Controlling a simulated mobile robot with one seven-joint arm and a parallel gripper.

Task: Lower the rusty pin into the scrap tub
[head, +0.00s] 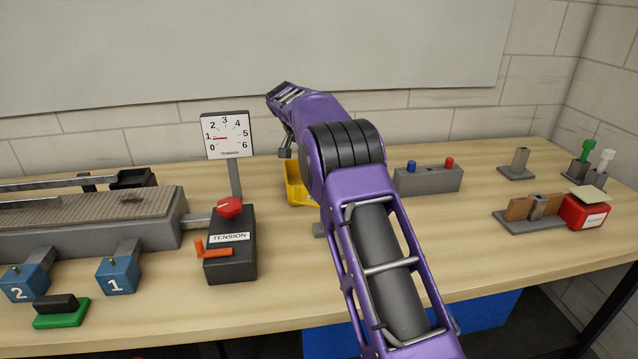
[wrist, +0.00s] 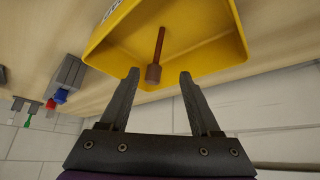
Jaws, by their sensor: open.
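The yellow scrap tub (head: 293,191) stands on the bench behind my arm, which hides part of it. Its inside fills the top of the wrist view (wrist: 210,57). The rusty brown pin (wrist: 155,60) shows against the tub's inside, its thin shaft away from me and its thicker end towards my gripper. I cannot tell whether it lies flat or leans. My gripper (wrist: 158,78) is open, one finger on each side of the pin's thick end, with clear gaps. In the head view my gripper (head: 286,147) is just above the tub; the pin is hidden there.
The tension box (head: 231,255) with its orange lever and gauge (head: 226,135) stands left of the tub. A grey block with blue and red buttons (head: 428,180) stands to the right. Further right are a red box (head: 584,212) and small stands. The wall is close behind.

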